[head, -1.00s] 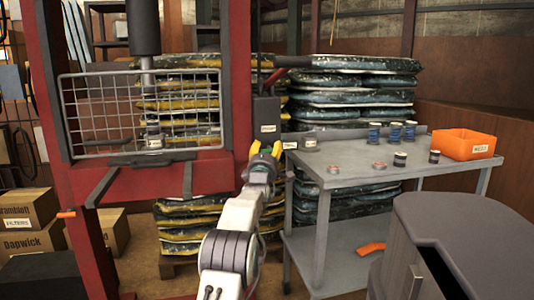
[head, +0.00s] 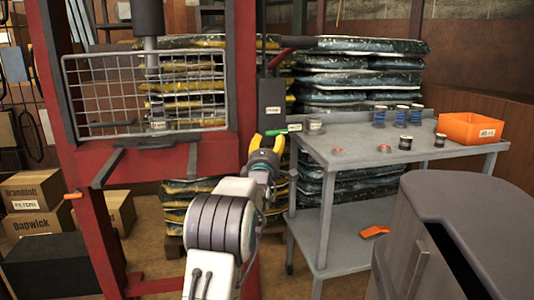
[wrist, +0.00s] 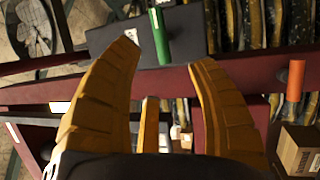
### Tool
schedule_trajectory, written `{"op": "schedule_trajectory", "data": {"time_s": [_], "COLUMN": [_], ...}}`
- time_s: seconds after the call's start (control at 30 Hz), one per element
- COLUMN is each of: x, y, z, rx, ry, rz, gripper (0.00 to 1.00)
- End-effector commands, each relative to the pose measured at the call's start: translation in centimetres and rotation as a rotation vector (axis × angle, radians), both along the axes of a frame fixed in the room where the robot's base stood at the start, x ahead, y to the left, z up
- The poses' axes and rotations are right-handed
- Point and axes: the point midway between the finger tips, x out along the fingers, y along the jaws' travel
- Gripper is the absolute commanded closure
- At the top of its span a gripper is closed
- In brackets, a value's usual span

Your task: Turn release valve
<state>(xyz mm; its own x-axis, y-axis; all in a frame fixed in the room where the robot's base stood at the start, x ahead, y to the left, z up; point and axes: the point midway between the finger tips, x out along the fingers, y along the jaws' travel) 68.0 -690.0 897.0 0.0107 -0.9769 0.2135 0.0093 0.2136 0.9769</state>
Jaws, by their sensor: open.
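A black pump box (head: 271,98) stands on the right of the red press frame (head: 245,70). A green handle (head: 283,131) sticks out low on it and likely is the release valve. In the wrist view the green handle (wrist: 160,38) lies just ahead, centred between my fingertips, with the dark box (wrist: 110,38) behind it. My gripper (head: 267,140) has yellow fingers and is open and empty. In the wrist view its fingers (wrist: 165,50) spread on both sides with a gap to the handle. I see no contact.
A grey table (head: 345,155) with jars (head: 416,112) and an orange bin (head: 470,128) stands right of my arm. A dark grey cabinet (head: 450,215) is at the front right. An orange lever (head: 73,195) shows on the left post. Stacked bags (head: 360,75) fill the back.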

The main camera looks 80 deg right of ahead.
Motion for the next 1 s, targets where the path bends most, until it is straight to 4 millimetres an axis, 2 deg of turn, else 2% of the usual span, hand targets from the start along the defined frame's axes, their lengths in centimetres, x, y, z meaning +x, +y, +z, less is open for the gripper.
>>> {"op": "schedule_trajectory", "data": {"time_s": [0.2, 0.4, 1.0], "x": [0.0, 0.0, -0.1], "y": [2.2, 3.5, 4.1], "z": [-0.5, -0.8, -0.9], "rx": [0.001, 0.0, 0.0], "ry": [0.0, 0.0, 0.0], "rz": [0.0, 0.0, 0.0], "gripper": [0.48, 0.48, 0.48]}}
